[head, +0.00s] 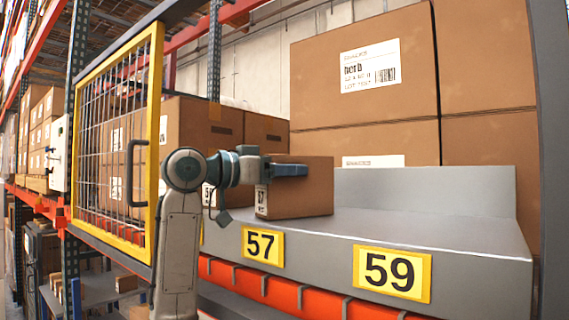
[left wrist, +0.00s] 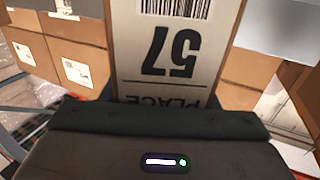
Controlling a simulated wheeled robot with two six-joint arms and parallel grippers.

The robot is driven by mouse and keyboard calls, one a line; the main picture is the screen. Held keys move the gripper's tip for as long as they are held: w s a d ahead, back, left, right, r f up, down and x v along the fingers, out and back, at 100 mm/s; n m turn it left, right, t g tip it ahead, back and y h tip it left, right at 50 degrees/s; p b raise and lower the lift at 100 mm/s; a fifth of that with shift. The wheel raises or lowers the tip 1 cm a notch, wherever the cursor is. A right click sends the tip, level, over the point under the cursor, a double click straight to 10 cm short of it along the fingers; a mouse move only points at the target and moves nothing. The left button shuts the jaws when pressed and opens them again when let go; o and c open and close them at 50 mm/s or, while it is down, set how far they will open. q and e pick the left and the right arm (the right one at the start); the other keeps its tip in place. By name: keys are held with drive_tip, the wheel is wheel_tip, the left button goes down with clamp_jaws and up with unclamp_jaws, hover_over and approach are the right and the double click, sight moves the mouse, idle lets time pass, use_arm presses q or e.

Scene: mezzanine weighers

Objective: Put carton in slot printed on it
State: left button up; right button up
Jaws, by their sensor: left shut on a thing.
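A brown carton (head: 305,190) with a white label is in my left gripper (head: 290,170), at the shelf just above the yellow "57" plate (head: 263,246). In the left wrist view the carton (left wrist: 228,60) fills the upper middle, and its label (left wrist: 172,50) reads "57" and "PLACE", upside down. My left gripper is shut on the carton. I cannot tell whether the carton's base touches the grey shelf (head: 350,232). A yellow "59" plate (head: 391,273) is to the right. My right gripper is not in view.
Large stacked cartons (head: 365,75) stand behind the shelf. A yellow-framed mesh gate (head: 155,150) with a dark handle stands left of my arm. A grey upright (head: 553,160) bounds the right side. The shelf above "59" is bare.

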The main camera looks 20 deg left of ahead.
use_arm(q)
drive_tip(key=shift+s, duration=0.1)
drive_tip(key=o, duration=1)
drive_tip(key=shift+f, duration=0.1)
drive_tip(key=o, duration=0.3)
